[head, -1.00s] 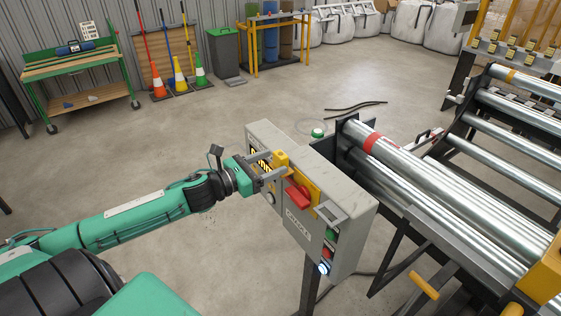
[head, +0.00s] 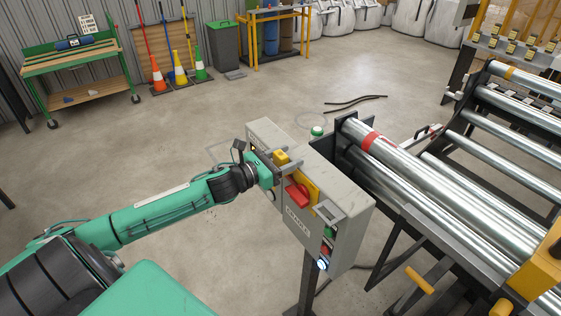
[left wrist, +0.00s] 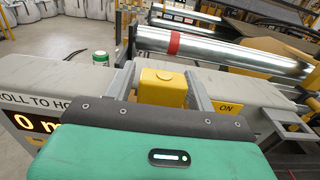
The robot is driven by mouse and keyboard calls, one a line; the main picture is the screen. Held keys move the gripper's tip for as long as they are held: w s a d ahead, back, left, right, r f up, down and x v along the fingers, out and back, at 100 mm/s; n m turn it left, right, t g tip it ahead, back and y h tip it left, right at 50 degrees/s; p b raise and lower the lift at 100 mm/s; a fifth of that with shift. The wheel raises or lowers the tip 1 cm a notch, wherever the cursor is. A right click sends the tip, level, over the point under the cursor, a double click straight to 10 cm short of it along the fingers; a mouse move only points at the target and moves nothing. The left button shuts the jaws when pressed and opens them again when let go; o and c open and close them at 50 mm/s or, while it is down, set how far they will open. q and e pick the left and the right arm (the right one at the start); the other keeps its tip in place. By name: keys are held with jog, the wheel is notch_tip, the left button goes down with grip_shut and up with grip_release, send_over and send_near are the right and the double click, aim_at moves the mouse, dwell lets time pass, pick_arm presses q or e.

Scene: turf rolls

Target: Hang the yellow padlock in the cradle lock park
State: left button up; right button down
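The yellow padlock (head: 282,157) is a small block at the upper part of the grey control box, beside the yellow plate with the red switch handle (head: 298,194). In the left wrist view the padlock (left wrist: 163,87) sits between the two grey fingers. My left gripper (head: 283,162) is at the box with its fingers on either side of the padlock. The fingers stand apart and look open, with little gap to the padlock. Contact is hard to judge. The padlock's shackle is hidden. My right gripper is not in view.
The control box (head: 345,225) stands on a post, with a bracket (head: 329,210) and buttons at its near end. Steel rollers (head: 430,185) lie to its right. Open concrete floor lies left of the box.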

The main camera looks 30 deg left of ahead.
pick_arm(q)
jog(key=c, duration=0.7)
jog(key=shift+c, duration=0.6)
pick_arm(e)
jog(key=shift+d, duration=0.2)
pick_arm(q)
jog(key=shift+r, duration=0.1)
